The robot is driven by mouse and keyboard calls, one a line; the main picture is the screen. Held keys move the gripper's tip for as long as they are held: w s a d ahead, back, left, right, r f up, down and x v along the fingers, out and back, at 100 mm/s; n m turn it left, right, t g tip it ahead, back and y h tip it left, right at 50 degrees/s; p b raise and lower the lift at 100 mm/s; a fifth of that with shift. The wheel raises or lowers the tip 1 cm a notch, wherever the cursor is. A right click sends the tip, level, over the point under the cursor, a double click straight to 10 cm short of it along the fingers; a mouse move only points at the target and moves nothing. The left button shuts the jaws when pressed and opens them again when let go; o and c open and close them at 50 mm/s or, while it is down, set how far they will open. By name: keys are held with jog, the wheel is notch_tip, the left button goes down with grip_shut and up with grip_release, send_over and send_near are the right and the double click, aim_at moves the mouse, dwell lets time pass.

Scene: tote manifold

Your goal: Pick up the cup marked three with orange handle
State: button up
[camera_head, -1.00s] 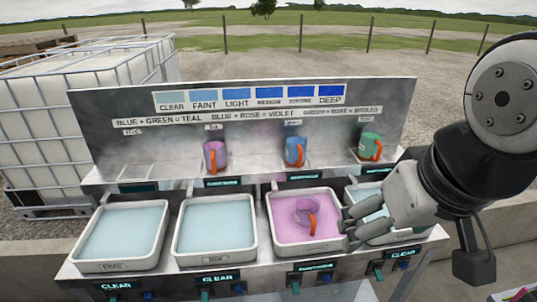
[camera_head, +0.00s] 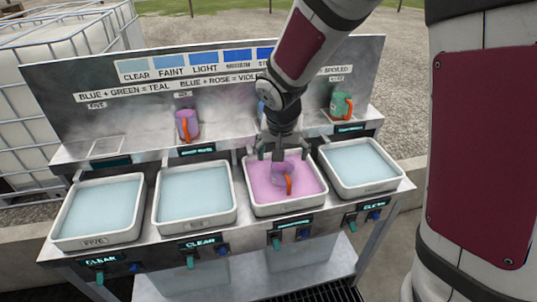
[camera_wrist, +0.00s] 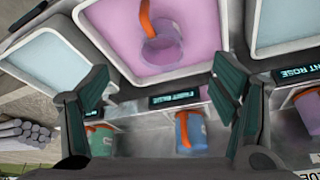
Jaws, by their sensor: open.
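A cup with an orange handle (camera_head: 279,173) stands in the tray of pink liquid (camera_head: 250,203); its body looks pinkish and see-through, and I cannot read its marking. It also shows in the wrist view (camera_wrist: 163,53). On the shelf behind are a purple cup (camera_head: 187,125), a blue cup (camera_head: 263,112) mostly hidden by my arm, and a green cup (camera_head: 341,106), with orange handles. No number is legible on them. My gripper (camera_head: 277,153) is open and empty, pointing down at the cup in the pink tray. In the wrist view the spread fingers (camera_wrist: 160,82) are nearer the camera than this cup.
Trays of pale blue liquid flank the pink one: two on the left (camera_head: 140,227) (camera_head: 232,217) and one on the right (camera_head: 400,182). Switches line the bench front. The marked back panel (camera_head: 60,85) rises behind the shelf. A caged white tank (camera_head: 25,150) stands at left.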

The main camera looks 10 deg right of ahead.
send_over(284, 179)
notch_tip(284, 179, down, 8)
jog(key=shift+w+a+x, duration=0.15)
jog(key=shift+x, duration=1.2)
jog(key=shift+w+a+x, duration=0.15)
jog(key=shift+x, duration=1.2)
jog(key=c, duration=1.4)
